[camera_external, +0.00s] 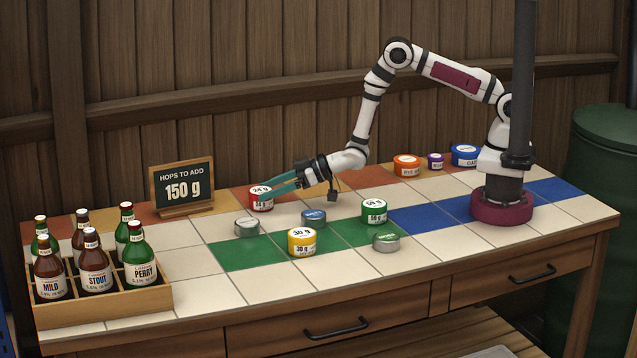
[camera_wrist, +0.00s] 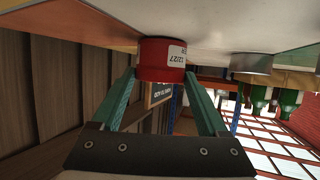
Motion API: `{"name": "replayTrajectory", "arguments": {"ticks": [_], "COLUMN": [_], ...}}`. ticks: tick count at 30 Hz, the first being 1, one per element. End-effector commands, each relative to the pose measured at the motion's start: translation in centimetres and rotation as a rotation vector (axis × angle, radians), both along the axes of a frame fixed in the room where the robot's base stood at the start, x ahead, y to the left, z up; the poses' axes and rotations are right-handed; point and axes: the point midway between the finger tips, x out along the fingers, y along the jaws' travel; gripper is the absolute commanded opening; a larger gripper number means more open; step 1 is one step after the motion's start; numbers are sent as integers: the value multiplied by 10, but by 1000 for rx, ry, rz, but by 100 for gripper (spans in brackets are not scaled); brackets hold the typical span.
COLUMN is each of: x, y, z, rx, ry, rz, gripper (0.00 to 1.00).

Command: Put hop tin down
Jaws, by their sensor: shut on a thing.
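My gripper (camera_external: 266,197) is shut on a red tin (camera_external: 259,202) with a white label, its teal fingers on either side. In the wrist view the red tin (camera_wrist: 155,62) sits between the fingertips, upside down in the picture. The tin is upright, at or very close to the tiled table top; I cannot tell whether it touches. A yellow 30 g tin (camera_external: 302,246) and a green 60 g tin (camera_external: 374,215) stand nearer the front. A sign (camera_external: 182,187) reads "HOPS TO ADD 150 g".
A bottle crate (camera_external: 110,307) fills the front left. Orange (camera_external: 407,169), purple (camera_external: 436,163) and blue tins (camera_external: 465,158) stand at the back right. White tiles at front centre are clear.

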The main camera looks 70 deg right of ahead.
Motion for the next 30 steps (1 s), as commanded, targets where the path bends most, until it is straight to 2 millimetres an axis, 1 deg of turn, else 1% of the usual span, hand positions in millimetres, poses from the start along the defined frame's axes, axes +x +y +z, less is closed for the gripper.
{"name": "replayTrajectory", "arguments": {"ticks": [7, 8, 9, 11, 12, 17, 20, 23, 30], "x": [0, 0, 0, 0, 0, 0, 0, -14, -71], "y": [0, 0, 0, 0, 0, 0, 0, -7, -30], "z": [-3, -3, -2, -2, -2, -2, 2, 8, 33], "rx": [0, 0, 0, 0, 0, 0, 0, 0, 0], "ry": [0, 0, 0, 0, 0, 0, -1, 1, 1], "rz": [0, 0, 0, 0, 0, 0, 0, -1, 0], "gripper": [23, 80, 88, 98, 100, 100, 100, 100, 100]}}
